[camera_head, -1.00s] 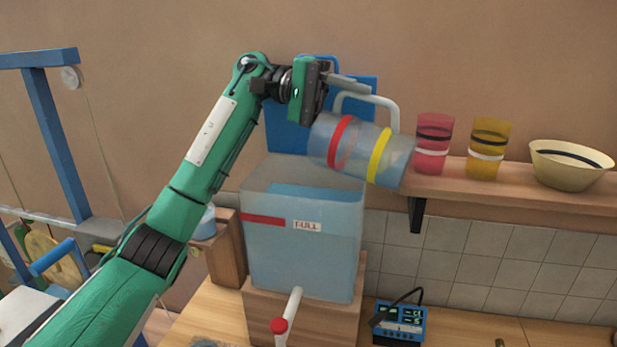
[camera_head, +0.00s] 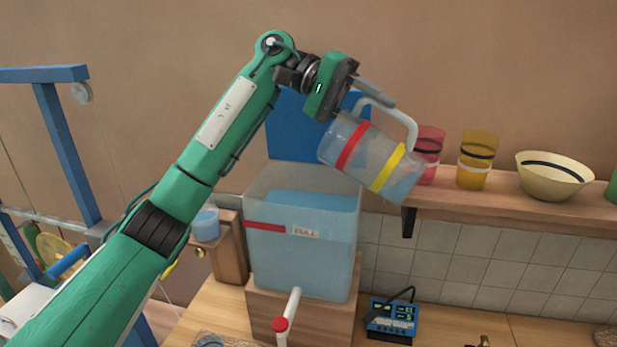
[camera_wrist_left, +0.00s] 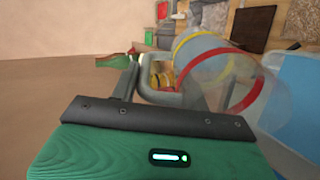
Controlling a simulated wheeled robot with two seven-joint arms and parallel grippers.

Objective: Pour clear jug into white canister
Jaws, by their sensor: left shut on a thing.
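The clear jug (camera_head: 367,155) has a red band, a yellow band and a pale handle (camera_head: 409,124). My left gripper (camera_head: 384,97) is shut on the handle and holds the jug in the air, right of and above the clear tank. The jug is strongly tilted, its red-banded end up to the left and its yellow-banded end down to the right. Bluish liquid shows towards the lower end. The left wrist view also shows the jug (camera_wrist_left: 225,75), its red-banded end nearer. No container is plainly a white canister. My right gripper is out of view.
The clear tank (camera_head: 275,262), labelled FULL, holds blue liquid on a wooden block. A pink tumbler (camera_head: 430,145), partly behind the jug, a yellow tumbler (camera_head: 473,178) and a cream bowl (camera_head: 553,180) stand on the wall shelf (camera_head: 500,201). A blue meter (camera_head: 391,320) is below.

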